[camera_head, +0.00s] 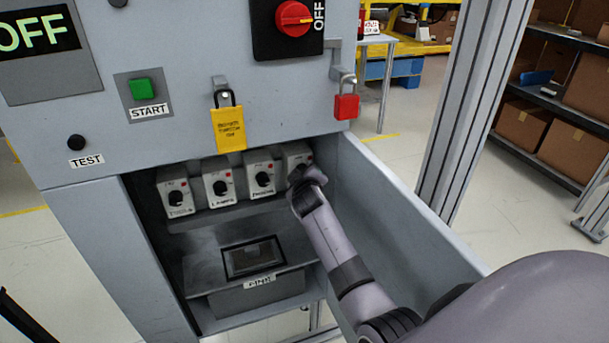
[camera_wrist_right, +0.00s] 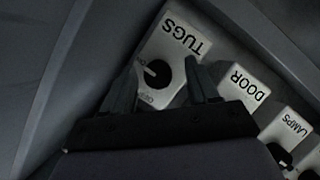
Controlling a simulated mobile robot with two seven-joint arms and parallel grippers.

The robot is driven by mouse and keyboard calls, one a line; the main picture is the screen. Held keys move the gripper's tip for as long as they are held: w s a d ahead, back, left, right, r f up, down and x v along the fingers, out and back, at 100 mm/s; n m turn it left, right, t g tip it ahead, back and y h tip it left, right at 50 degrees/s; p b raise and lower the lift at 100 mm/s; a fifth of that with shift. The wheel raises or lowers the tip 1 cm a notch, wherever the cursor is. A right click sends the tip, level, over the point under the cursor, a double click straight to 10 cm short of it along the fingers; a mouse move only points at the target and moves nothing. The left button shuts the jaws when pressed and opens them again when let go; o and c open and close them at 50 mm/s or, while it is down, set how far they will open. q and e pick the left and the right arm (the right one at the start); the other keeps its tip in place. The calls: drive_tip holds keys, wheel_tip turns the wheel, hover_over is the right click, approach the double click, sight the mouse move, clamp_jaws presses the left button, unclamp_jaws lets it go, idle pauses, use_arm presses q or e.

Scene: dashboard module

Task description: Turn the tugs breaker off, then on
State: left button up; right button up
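The tugs breaker (camera_wrist_right: 183,40) is a pale box with a round black knob (camera_wrist_right: 157,75). A white mark on the knob points to the upper left in the right wrist view, away from the small blurred lettering below it. In the head view the breaker (camera_head: 296,153) is the rightmost of the row, and my gripper hides its knob. My right gripper (camera_wrist_right: 161,82) is open and empty, with one finger on each side of the knob. I cannot tell whether the fingers touch it. My left gripper is not in view.
The door breaker (camera_wrist_right: 243,87) and lamps breaker (camera_wrist_right: 284,132) sit beside it in the row. The open cabinet door (camera_head: 400,215) stands close to my right arm. A small screen box (camera_head: 253,258) sits below.

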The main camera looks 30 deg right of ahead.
drive_tip(key=shift+r, duration=0.1)
drive_tip(key=p+v, duration=0.1)
drive_tip(key=v, duration=0.6)
idle(0.4)
drive_tip(key=shift+s, duration=0.15)
idle(0.4)
